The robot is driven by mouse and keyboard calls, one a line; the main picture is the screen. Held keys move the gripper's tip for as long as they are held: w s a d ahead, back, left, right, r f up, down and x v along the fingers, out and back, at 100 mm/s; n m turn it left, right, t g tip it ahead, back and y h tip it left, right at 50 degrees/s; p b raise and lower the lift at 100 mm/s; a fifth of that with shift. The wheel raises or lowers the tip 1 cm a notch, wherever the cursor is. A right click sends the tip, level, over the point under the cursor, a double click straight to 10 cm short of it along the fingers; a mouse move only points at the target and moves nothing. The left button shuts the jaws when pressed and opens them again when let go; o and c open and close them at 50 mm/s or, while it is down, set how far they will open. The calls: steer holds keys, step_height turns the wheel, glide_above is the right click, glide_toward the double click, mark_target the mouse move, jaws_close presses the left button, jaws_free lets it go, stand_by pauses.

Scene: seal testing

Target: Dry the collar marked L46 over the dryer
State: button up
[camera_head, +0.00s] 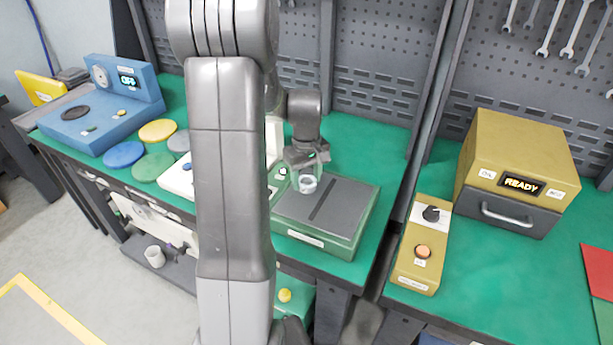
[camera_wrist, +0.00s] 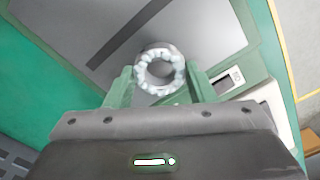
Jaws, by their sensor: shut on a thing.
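My gripper (camera_wrist: 160,88) is shut on a small ring-shaped collar (camera_wrist: 160,52), pale with whitish beads or droplets around its rim. In the head view the collar (camera_head: 308,184) hangs from my gripper (camera_head: 307,172) over the grey top of a green-cased machine (camera_head: 330,210). That top has a dark slot across it, to the right of the collar in the head view. I cannot tell the gap between collar and top. No L46 mark is readable on the collar. The label on the machine's front is too small to read, so I cannot tell whether it is the dryer.
A blue device with an OFF display (camera_head: 115,100) stands at the left, with coloured discs (camera_head: 152,166) in front of it. On the right bench are a yellow control box (camera_head: 422,245) and a yellow oven-like box reading READY (camera_head: 517,165). My arm hides the middle.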

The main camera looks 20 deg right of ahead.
steer(key=shift+s+d, duration=1.65)
steer(key=shift+s, duration=0.25)
steer(key=shift+s+d, duration=1.6)
steer(key=shift+s, duration=0.3)
step_height(320, 180, up, 9)
steer(key=p, duration=0.6)
steer(key=shift+p, duration=0.35)
